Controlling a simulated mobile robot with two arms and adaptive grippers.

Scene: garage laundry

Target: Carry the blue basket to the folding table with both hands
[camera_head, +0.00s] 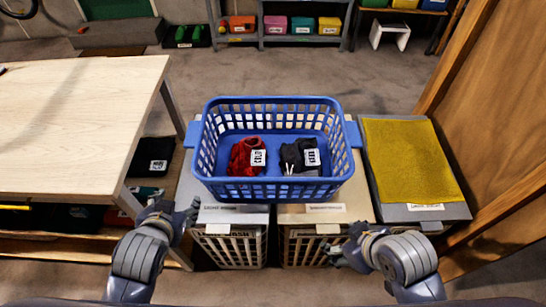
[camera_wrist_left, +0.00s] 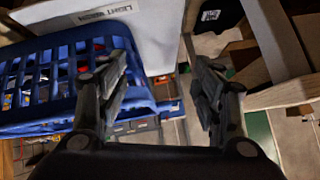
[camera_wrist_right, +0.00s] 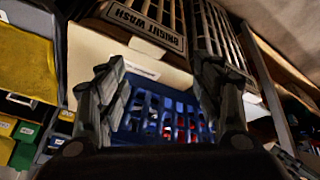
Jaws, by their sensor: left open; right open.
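The blue basket (camera_head: 273,189) stands upright on top of two lidded hampers, with a side handle at its left and right ends. Inside lie a red cloth (camera_head: 243,158) and a dark cloth (camera_head: 296,158), each with a white label. The folding table (camera_head: 75,120) has a pale wooden top and is left of the basket. My left gripper (camera_head: 192,212) is open and empty, below the basket's left end; the basket shows in the left wrist view (camera_wrist_left: 35,75). My right gripper (camera_head: 338,255) is open and empty, low at the right hamper's front; the basket shows in the right wrist view (camera_wrist_right: 150,115).
The left hamper (camera_head: 230,245) and right hamper (camera_head: 305,245) support the basket. A grey bin with a yellow cloth (camera_head: 410,160) stands at the right, beside a wooden panel (camera_head: 505,130). Shelves with coloured bins (camera_head: 275,25) are at the back. Most of the tabletop is clear.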

